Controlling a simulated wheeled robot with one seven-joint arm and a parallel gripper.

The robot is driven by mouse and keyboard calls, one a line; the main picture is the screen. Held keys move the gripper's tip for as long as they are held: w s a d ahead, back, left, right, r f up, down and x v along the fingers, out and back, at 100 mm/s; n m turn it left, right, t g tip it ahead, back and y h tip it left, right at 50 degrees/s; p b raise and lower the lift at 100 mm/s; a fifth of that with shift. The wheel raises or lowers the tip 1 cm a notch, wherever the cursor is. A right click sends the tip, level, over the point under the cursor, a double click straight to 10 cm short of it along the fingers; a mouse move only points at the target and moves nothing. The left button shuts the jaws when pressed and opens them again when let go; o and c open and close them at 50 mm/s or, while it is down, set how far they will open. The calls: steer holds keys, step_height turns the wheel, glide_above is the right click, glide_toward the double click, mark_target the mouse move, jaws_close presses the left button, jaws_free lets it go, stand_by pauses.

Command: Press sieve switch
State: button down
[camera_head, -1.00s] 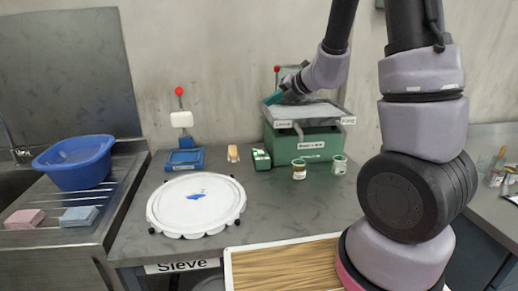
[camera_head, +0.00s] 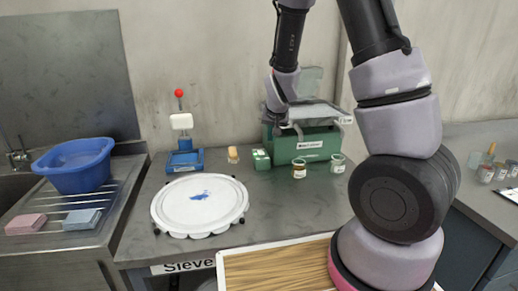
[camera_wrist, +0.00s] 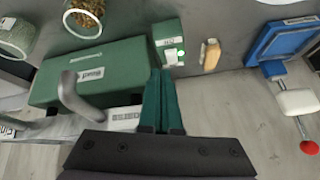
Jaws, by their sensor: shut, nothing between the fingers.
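A small green switch box (camera_head: 261,159) stands on the bench just left of the larger green machine (camera_head: 303,148). In the wrist view the switch box (camera_wrist: 168,43) shows a label, a white switch piece (camera_wrist: 171,57) and a bright green spot beside it. My gripper (camera_wrist: 160,75) is shut and empty, with its teal fingertips close to the box's edge; I cannot tell whether they touch it. In the head view my wrist hides most of the fingers. The round white sieve (camera_head: 178,217) with a blue smear lies on the bench, above a "Sieve" label.
Two small jars (camera_head: 299,169) (camera_head: 338,163) stand before the machine. A small orange-topped object (camera_head: 233,155) and a blue device (camera_head: 184,160) with a red knob stand left of the switch box. A blue basin (camera_head: 75,166) is farther left. A wooden-patterned board (camera_head: 275,268) lies in front.

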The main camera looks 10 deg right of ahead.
mark_target(260, 153)
steer(key=a+n, duration=0.1)
steer(key=w+a+n, duration=0.1)
steer(key=n, duration=0.1)
steer(key=shift+w+r+n+t, duration=0.1)
steer(key=shift+r+n+t, duration=0.1)
steer(key=shift+n+t, duration=0.15)
steer(key=x, duration=1)
steer(key=shift+a, duration=0.1)
steer(key=shift+s+f, duration=0.2)
steer(key=shift+f, duration=0.3)
steer(key=shift+w+r, duration=0.1)
steer(key=shift+r, duration=0.05)
steer(key=shift+r, duration=0.8)
